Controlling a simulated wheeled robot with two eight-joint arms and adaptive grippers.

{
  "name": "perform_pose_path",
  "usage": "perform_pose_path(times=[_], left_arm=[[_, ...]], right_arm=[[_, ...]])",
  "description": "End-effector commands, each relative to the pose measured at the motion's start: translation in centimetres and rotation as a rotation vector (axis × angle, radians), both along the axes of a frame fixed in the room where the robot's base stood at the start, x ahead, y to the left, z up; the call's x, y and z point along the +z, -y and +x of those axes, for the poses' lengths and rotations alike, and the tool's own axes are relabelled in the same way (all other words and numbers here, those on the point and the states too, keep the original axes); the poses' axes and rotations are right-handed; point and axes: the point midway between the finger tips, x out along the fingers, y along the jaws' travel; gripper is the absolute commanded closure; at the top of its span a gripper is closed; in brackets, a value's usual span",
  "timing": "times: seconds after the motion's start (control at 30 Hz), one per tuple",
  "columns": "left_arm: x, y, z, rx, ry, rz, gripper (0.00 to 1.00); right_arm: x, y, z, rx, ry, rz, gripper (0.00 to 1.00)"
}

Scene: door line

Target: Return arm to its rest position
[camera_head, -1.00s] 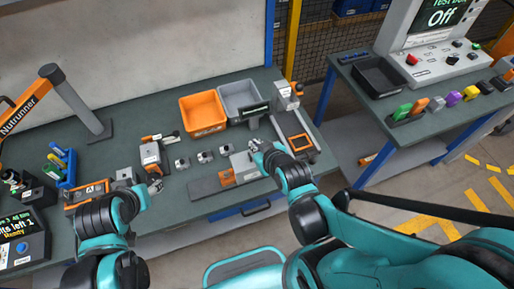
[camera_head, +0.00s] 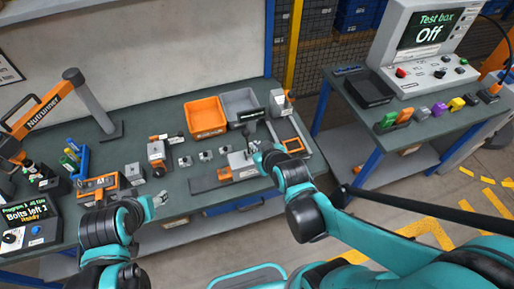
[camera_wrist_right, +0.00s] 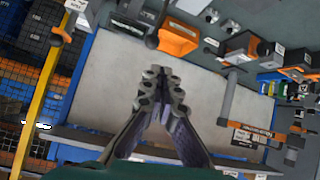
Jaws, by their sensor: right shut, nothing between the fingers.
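My right arm reaches in from the lower right in the head view, its gripper (camera_head: 254,150) over the right part of the workbench (camera_head: 160,222), close to a grey block with an orange clamp (camera_head: 226,173). In the right wrist view the right gripper (camera_wrist_right: 163,76) is shut, its fingertips together with nothing between them. My left gripper (camera_head: 161,199) is at the bench's front edge in the head view, low and left of the right one. It is too small there to tell whether it is open.
An orange bin (camera_head: 205,118) and a grey bin (camera_head: 238,104) stand at the back. The nutrunner (camera_head: 45,110) is at the left. A side table (camera_head: 425,110) holds the test box (camera_head: 425,60), reading Off, a black tray (camera_head: 367,90) and several coloured pieces.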

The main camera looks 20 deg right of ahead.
Motion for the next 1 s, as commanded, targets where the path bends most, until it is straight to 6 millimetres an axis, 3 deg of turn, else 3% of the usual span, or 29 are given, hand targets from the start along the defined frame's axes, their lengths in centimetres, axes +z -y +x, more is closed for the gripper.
perform_pose_path(times=[0.57,0.77,1.0], left_arm=[[-0.4,0.0,0.0,0.0,0.0,0.0,0.47],[-4.9,0.0,0.0,0.0,0.0,0.0,0.47],[-11.0,0.0,0.0,0.0,0.0,0.0,0.47]], right_arm=[[-0.3,0.1,-0.1,-0.003,-0.005,0.001,1.0],[-3.6,1.1,-2.3,-0.053,-0.091,0.024,1.0],[-7.9,2.9,-7.9,-0.157,-0.246,0.063,1.0]])
